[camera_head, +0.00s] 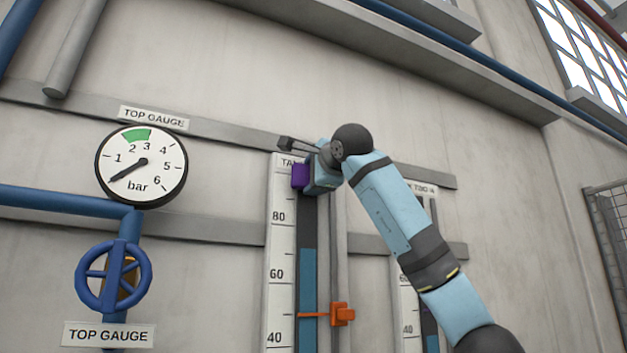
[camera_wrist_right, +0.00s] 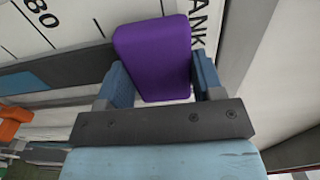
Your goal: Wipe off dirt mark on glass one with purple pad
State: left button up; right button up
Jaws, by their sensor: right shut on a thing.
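My right gripper (camera_head: 308,178) is shut on the purple pad (camera_head: 299,176), up at the top part of the tall level glass (camera_head: 308,265) beside the white scale marked 80, 60 and 40. In the right wrist view the purple pad (camera_wrist_right: 153,55) sits between the two blue fingers, in front of the scale and its label. I cannot tell whether the pad touches the glass. Blue liquid fills the lower part of the glass, with a dark part above. No dirt mark can be made out; the pad and gripper hide the glass top. My left gripper is out of view.
An orange pointer clamp (camera_head: 342,314) sits on a rod right of the glass. A second scale (camera_head: 408,310) stands behind my right arm. A round gauge (camera_head: 141,165) and blue valve wheel (camera_head: 113,277) are on the left. Grey rails (camera_head: 230,229) cross the wall.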

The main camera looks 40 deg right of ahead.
jog(key=b+v, duration=0.1)
jog(key=v, duration=0.5)
dwell(0.3)
jog(key=shift+s+d, duration=0.1)
jog(key=v, duration=0.3)
jog(key=shift+b, duration=0.35)
dwell(0.6)
